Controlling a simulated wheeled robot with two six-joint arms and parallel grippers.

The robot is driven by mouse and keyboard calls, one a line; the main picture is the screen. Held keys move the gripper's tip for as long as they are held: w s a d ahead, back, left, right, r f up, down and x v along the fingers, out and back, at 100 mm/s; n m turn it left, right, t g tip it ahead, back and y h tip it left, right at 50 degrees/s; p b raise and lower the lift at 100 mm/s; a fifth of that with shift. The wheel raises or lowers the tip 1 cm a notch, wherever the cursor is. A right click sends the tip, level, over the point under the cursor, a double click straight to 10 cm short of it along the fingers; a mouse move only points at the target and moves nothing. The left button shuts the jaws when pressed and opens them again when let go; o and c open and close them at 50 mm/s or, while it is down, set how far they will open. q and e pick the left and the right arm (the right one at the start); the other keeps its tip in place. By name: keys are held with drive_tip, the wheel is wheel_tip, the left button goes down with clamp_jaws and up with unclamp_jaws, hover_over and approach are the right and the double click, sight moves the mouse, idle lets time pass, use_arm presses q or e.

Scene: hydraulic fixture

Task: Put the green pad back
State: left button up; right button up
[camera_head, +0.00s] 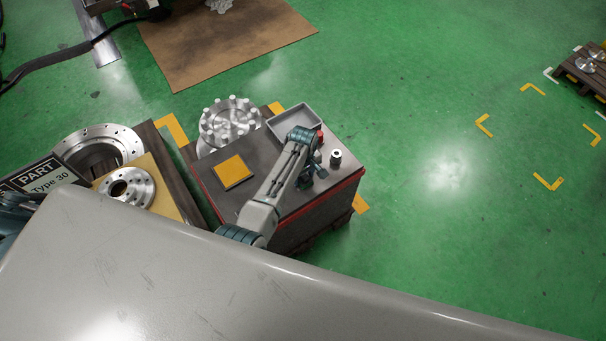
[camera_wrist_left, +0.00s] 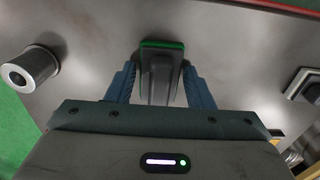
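The green pad (camera_wrist_left: 162,45) shows in the left wrist view as a dark block with a green edge at its far end, on the grey tabletop. A dark handle-like part (camera_wrist_left: 160,75) points from it towards my left gripper (camera_wrist_left: 160,75). The gripper's two blue fingers stand on either side of this part, with narrow gaps visible, so it looks open around it. In the head view my left gripper (camera_head: 310,175) is low over the right part of the table, and its arm hides the pad. My right gripper is not in view.
The red-edged table (camera_head: 285,222) also holds a yellow pad (camera_head: 232,172), a grey tray (camera_head: 293,117) and a small metal cylinder (camera_head: 336,157), which shows left in the wrist view (camera_wrist_left: 30,69). A bolted metal flange (camera_head: 230,122) stands behind. Green floor lies free to the right.

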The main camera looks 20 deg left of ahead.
use_arm(q)
drive_tip(key=shift+o, duration=1.1)
wheel_tip(320, 180, up, 12)
drive_tip(key=shift+r+p, duration=0.15)
drive_tip(key=shift+p, duration=0.15)
drive_tip(key=shift+a, duration=0.1)
